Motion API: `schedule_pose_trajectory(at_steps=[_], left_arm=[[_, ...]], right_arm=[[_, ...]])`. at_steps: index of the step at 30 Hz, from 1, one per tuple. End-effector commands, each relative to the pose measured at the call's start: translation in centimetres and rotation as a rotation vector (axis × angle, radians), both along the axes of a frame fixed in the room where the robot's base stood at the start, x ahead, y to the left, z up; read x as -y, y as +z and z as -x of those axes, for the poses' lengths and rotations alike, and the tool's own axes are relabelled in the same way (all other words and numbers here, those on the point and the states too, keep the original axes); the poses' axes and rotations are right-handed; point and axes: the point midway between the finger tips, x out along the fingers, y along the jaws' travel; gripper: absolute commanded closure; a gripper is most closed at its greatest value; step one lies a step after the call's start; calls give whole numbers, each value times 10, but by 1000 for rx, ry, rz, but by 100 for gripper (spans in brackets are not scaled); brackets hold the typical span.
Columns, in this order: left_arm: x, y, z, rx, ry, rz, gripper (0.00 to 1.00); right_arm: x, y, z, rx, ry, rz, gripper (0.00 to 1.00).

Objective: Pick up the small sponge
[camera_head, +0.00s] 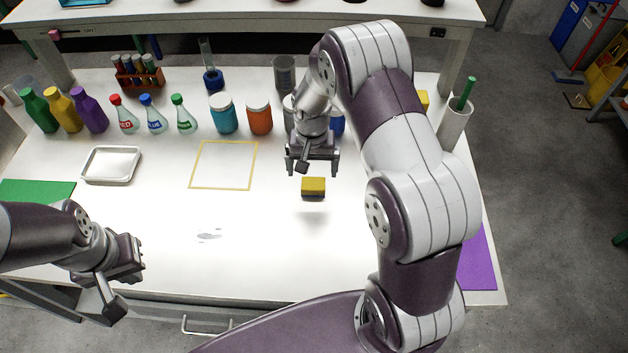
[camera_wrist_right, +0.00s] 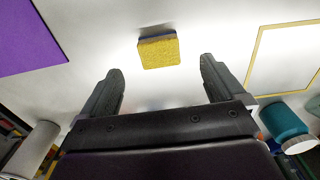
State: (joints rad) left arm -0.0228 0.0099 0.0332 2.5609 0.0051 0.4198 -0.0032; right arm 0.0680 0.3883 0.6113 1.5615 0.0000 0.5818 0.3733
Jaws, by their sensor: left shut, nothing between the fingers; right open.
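The small sponge (camera_head: 313,187) is a yellow block with a dark side, lying on the white table in the head view. My right gripper (camera_head: 312,172) is open and empty above and just behind the sponge. In the right wrist view, the sponge (camera_wrist_right: 159,50) shows beyond and between the two open fingertips (camera_wrist_right: 160,66), apart from them. My left gripper (camera_head: 140,258) is shut and empty near the table's front left. A grey smudge (camera_head: 209,235) marks the table left of the sponge.
A yellow square outline (camera_head: 192,180) lies left of the sponge, and a white tray (camera_head: 85,177) farther left. Several bottles and jars, including a blue jar (camera_head: 223,115) and an orange jar (camera_head: 259,116), line the back. A purple mat (camera_head: 478,265) is at right. The front middle is clear.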

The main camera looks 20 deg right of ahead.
Motion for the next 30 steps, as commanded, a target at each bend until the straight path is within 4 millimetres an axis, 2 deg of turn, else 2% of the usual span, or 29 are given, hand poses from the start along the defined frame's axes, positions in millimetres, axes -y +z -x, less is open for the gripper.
schedule_pose_trajectory(at_steps=[13, 21, 26, 30], left_arm=[[0, 12, 0, 0, 0, 0, 100], [0, 11, 0, 0, 0, 0, 100], [0, 11, 0, 0, 0, 0, 100], [0, 11, 0, 0, 0, 0, 100]], right_arm=[[3, -69, 0, -2, 1, 0, 4], [3, -75, -1, 2, 1, 0, 4], [3, -74, -1, 1, 1, 0, 56], [3, -74, -1, 1, 1, 0, 59]])
